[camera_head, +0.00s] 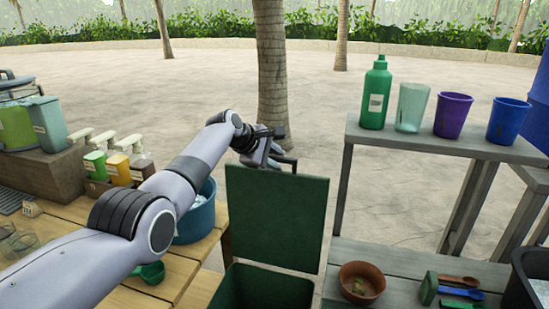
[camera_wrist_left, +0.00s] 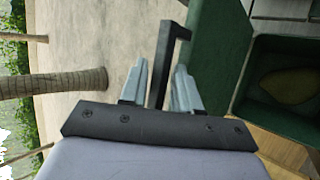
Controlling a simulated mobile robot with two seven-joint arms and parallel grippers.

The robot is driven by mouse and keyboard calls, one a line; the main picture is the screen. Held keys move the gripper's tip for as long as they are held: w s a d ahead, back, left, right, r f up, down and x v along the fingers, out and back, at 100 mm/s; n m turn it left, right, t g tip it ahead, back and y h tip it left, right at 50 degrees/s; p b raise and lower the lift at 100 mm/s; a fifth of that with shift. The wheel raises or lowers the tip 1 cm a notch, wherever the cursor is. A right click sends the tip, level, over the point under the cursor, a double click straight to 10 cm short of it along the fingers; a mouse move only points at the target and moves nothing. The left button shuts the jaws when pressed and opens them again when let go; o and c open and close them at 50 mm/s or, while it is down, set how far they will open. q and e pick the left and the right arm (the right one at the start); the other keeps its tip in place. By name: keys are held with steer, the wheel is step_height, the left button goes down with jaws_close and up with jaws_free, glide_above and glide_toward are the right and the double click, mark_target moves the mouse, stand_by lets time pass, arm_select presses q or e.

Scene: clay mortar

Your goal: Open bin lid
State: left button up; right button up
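The dark green bin lid (camera_head: 278,218) stands upright at the back of the green bin (camera_head: 262,288), whose mouth is uncovered. In the left wrist view the lid (camera_wrist_left: 215,45) is beside the fingers, and the open bin (camera_wrist_left: 258,98) shows at the right with a yellowish thing inside. My left gripper (camera_head: 278,156) is at the lid's top edge. In the wrist view its fingers (camera_wrist_left: 158,82) stand apart on either side of a black bar handle (camera_wrist_left: 164,58), with gaps visible between bar and fingers. My right gripper is not in view.
A blue tub (camera_head: 196,222) stands on the wooden table under my left arm. Spray bottles (camera_head: 117,168) stand at the left. A grey shelf (camera_head: 440,142) at the right holds a green bottle (camera_head: 376,95) and cups. A brown bowl (camera_head: 362,282) sits lower.

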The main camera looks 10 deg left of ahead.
arm_select(q)
steer(key=shift+s+a+f, duration=0.1)
steer(key=shift+s+f, duration=0.15)
steer(key=shift+f, duration=0.2)
steer(key=shift+w+r+b+v, duration=0.1)
steer(key=shift+w+b+v, duration=0.1)
steer(key=shift+v, duration=0.65)
steer(key=shift+w+r+b+v, duration=0.1)
steer(key=shift+r+b+v, duration=0.1)
steer(key=shift+v, duration=2.65)
